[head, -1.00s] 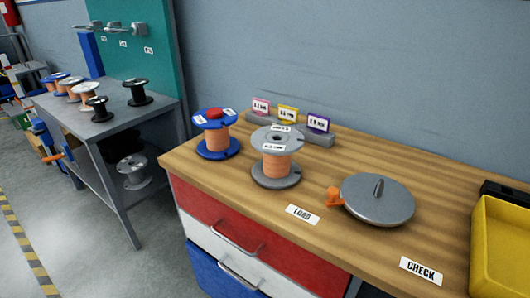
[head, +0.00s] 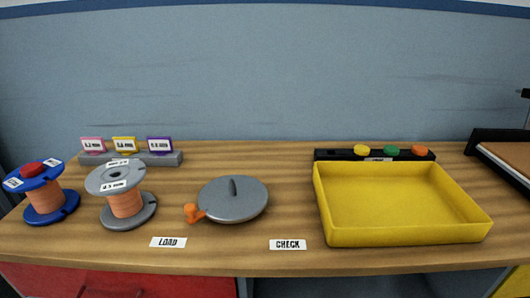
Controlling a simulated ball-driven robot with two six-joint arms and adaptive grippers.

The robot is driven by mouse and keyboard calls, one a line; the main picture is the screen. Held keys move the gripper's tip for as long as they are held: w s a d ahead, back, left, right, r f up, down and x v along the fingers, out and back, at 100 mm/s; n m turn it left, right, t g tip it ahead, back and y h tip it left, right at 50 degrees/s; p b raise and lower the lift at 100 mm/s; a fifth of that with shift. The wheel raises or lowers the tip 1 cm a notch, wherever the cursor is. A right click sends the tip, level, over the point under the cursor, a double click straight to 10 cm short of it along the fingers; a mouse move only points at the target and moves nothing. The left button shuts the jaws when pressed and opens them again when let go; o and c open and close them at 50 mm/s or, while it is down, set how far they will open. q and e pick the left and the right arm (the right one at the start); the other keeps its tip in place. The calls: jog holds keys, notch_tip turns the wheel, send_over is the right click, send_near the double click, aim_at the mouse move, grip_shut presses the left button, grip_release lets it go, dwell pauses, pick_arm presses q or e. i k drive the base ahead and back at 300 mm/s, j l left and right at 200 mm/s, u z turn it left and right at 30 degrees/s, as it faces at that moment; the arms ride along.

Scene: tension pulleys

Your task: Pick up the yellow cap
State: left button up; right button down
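The yellow cap (head: 361,150) sits on a black rack (head: 330,155) at the back of the wooden bench, behind the yellow tray. It is the leftmost of the three round caps there, with a green cap (head: 391,150) and an orange cap (head: 419,151) to its right. Neither of my grippers shows in the head view.
An empty yellow tray (head: 403,240) stands in front of the rack. To the left are a grey disc with an orange knob (head: 234,203), a grey spool (head: 126,204) and a blue spool (head: 44,201). LOAD and CHECK labels lie along the front edge.

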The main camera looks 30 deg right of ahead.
aim_at(362, 150)
jog(key=k+l+z, duration=0.1)
jog(key=z, duration=0.95)
